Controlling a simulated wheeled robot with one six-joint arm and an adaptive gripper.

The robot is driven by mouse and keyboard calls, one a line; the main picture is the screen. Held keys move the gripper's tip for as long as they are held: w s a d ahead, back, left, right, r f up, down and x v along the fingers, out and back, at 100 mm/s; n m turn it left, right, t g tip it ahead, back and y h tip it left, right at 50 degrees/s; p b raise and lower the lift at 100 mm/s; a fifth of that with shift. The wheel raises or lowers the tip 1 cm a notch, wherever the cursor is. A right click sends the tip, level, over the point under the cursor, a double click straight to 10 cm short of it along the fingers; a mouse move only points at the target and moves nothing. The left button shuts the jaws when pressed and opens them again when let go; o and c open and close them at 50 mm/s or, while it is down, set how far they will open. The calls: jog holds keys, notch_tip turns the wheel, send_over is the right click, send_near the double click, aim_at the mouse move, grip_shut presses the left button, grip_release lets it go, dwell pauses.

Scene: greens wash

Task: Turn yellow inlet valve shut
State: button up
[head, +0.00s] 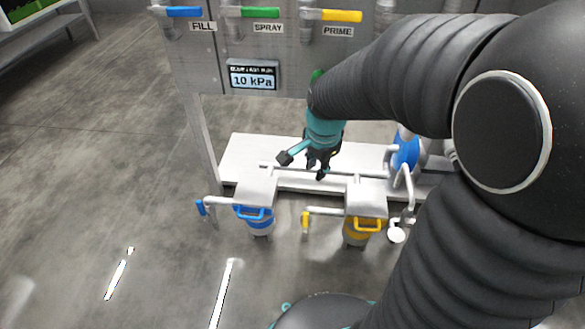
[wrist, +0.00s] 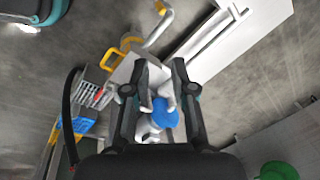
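The yellow-gripped lever (head: 305,222) hangs at the left end of a short pale pipe on the yellow canister (head: 355,232), in the head view. A pale pipe with a yellow end (wrist: 160,7) shows at the top of the wrist view; I cannot tell for sure that it is the same lever. My gripper (head: 320,170) is above the white bench, behind and above the canisters, apart from the yellow lever. In the wrist view my gripper (wrist: 160,75) has its fingers spread, with nothing held. My arm covers the right side of the head view.
A blue canister (head: 258,222) with a blue-gripped lever (head: 202,207) stands left of the yellow one. A blue pump (head: 405,150) is at right. The panel above has a yellow PRIME lever (head: 340,15) and a display (head: 253,78) reading 10 kPa. Floor at left is clear.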

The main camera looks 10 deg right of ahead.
aim_at(305, 226)
jog(key=w+f+m+b, duration=0.1)
jog(key=w+f+m, duration=0.1)
jog(key=f, duration=0.8)
jog(key=w+f+m+g+b, duration=0.1)
jog(key=f+m, duration=0.3)
jog(key=f, duration=0.7)
jog(key=w+f+m+g+b, duration=0.1)
jog(key=w+f+m+b, duration=0.1)
jog(key=f, duration=0.9)
jog(key=shift+w+m, duration=0.4)
jog(key=shift+w, duration=0.45)
grip_shut()
